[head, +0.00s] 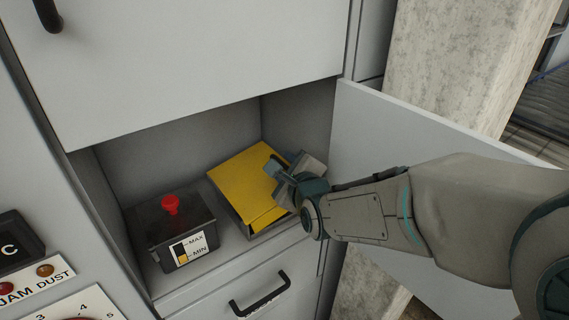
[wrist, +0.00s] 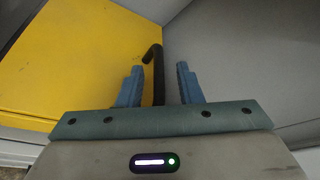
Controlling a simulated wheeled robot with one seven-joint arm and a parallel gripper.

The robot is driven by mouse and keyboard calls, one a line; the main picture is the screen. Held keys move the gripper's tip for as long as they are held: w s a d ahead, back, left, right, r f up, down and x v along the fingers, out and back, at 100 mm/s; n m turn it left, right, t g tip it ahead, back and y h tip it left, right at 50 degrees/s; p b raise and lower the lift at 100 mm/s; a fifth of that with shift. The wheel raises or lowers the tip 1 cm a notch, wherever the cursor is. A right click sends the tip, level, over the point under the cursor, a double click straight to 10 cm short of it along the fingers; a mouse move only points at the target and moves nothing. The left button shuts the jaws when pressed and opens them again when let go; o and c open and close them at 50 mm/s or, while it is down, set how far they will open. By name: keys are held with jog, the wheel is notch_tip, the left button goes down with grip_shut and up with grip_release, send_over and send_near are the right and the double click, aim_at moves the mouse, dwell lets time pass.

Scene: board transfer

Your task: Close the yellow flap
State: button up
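The yellow flap (head: 243,182) lies across the top of a grey box inside an open cabinet compartment. It also fills the left of the wrist view (wrist: 65,55). I cannot tell whether it sits fully flush on the box. My gripper (head: 283,168) is over the flap's right side. In the wrist view my gripper (wrist: 159,82) has its two blue fingers apart, with a black hooked handle (wrist: 156,65) showing between them, nearer the left finger. The fingers do not appear closed on it. My wrist hides the flap's right edge in the head view.
A dark box with a red knob (head: 170,205) and a MAX/MIN label stands left of the flap. The open grey cabinet door (head: 365,135) is at the right, behind my arm. A drawer with a black handle (head: 260,294) is below. The compartment walls are close around.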

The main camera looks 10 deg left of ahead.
jog(key=shift+w+a+f, duration=0.15)
jog(key=shift+w+a, duration=0.15)
jog(key=shift+w, duration=0.15)
grip_shut()
jog(key=shift+f, duration=0.1)
jog(key=f+b, duration=0.2)
jog(key=b, duration=0.1)
jog(key=w+d+f+b, duration=0.1)
jog(key=b, duration=0.1)
jog(key=shift+f+b, duration=0.1)
jog(key=shift+b, duration=0.4)
jog(key=shift+d+f, duration=0.1)
jog(key=shift+d, duration=0.05)
grip_release()
jog(key=shift+w+d+f, duration=0.1)
jog(key=shift+w, duration=0.05)
